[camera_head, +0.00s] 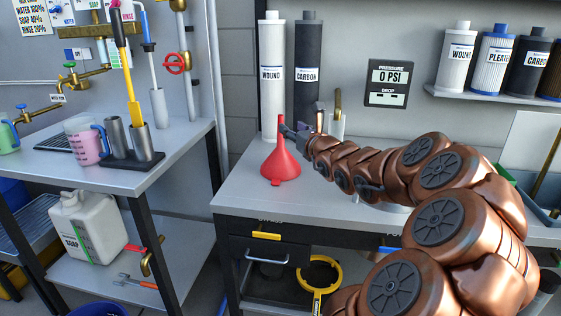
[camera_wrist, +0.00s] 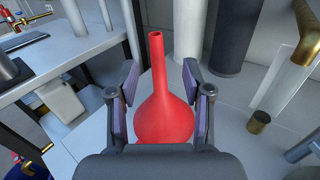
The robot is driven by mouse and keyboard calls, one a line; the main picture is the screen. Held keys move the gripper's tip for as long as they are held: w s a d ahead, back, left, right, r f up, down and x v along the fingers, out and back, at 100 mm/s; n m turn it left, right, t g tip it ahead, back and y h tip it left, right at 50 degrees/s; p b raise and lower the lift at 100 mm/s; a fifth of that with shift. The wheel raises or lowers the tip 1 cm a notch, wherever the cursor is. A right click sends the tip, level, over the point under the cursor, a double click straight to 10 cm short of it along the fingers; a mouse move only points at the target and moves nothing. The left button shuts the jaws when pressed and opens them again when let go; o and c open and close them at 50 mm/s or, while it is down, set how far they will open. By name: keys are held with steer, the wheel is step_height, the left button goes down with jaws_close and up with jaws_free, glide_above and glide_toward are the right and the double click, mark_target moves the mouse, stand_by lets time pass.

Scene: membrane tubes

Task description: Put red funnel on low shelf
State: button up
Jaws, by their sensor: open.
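In the wrist view the red funnel (camera_wrist: 166,105) sits between the two fingers of my gripper (camera_wrist: 160,95), with a gap to each padded jaw. My gripper (camera_head: 292,132) is open, level with the funnel's upper part in the head view. The low shelf (camera_head: 200,270) under the left table shows partly, with a white soap jug (camera_head: 88,225) on it. A higher wall shelf (camera_head: 490,97) at the right holds several filter cartridges.
Tall white (camera_head: 271,80) and dark (camera_head: 307,75) cartridges stand behind the funnel. A gap lies between the left table (camera_head: 70,175) and the bench (camera_head: 240,190). A red-handled tool (camera_head: 140,283) lies on the low shelf. My arm hides much of the bench's right side.

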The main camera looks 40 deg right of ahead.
mark_target(281, 147)
steer(key=x, duration=0.7)
steer(key=shift+w+a+f, duration=0.1)
steer(key=shift+a+f, duration=0.05)
steer(key=shift+f, duration=0.25)
steer(key=shift+w+r, duration=0.1)
steer(key=shift+w, duration=0.2)
steer(key=shift+c, duration=0.4)
jaws_close()
